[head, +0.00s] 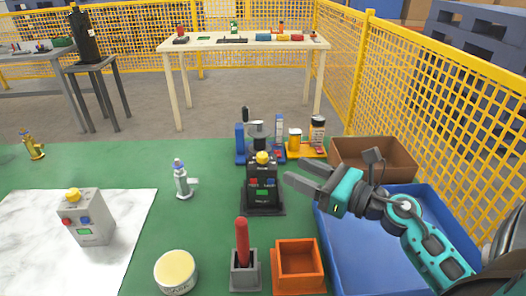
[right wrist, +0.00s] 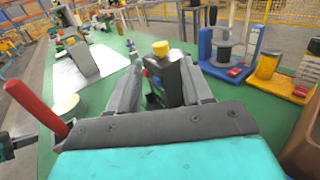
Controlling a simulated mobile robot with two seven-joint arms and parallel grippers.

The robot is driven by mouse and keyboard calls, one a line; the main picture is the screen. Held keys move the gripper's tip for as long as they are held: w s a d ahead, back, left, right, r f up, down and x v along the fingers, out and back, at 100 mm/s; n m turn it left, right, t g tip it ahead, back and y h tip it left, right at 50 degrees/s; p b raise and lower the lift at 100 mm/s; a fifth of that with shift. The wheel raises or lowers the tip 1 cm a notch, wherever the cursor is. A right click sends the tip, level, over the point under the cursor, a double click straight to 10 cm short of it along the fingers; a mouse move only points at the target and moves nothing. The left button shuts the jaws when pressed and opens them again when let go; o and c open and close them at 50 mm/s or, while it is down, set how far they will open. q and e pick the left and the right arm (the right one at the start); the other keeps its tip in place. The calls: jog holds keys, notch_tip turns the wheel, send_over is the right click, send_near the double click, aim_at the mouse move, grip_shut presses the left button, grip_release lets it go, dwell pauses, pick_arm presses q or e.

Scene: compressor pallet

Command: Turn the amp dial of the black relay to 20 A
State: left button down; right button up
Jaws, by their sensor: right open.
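The black relay (head: 262,190) stands upright on the green table in the head view, with a yellow dial (head: 262,158) on top and coloured buttons on its front. The dial also shows in the right wrist view (right wrist: 160,47). The dial's setting is too small to read. My right gripper (head: 302,170) is open and empty, just right of the relay, its fingers pointing towards it. In the right wrist view the relay (right wrist: 172,80) appears between the spread fingers, apart from them. At that view's left edge a teal and dark piece looks like part of my left gripper (right wrist: 15,142).
A grey relay with a yellow knob (head: 90,220) stands on a white marbled sheet (head: 35,240). Nearby are a red-handled tool (head: 242,240) in a grey holder, an orange bin (head: 298,286), a blue tray (head: 365,235), a brown box (head: 390,165) and a white bottle (head: 182,182).

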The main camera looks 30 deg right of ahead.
aim_at(262, 154)
jog(key=p+x, duration=0.1)
jog(key=x, duration=0.8)
jog(key=shift+p, duration=0.35)
pick_arm(q)
jog(key=shift+s+a+r+y, duration=0.3)
jog(key=shift+s+a, duration=0.1)
jog(key=shift+a, duration=0.2)
pick_arm(e)
jog(key=shift+w+a, duration=0.2)
jog(key=shift+w, duration=0.4)
pick_arm(q)
jog(key=shift+d, duration=0.1)
pick_arm(e)
jog(key=c, duration=0.9)
jog(key=shift+r+h+p, duration=0.15)
jog(key=shift+h+p, duration=0.15)
jog(key=shift+p, duration=0.45)
grip_shut()
jog(key=shift+m, duration=0.3)
pick_arm(q)
jog(key=shift+w+r, duration=0.2)
jog(key=shift+r, duration=0.75)
pick_arm(e)
jog(key=shift+h, duration=0.3)
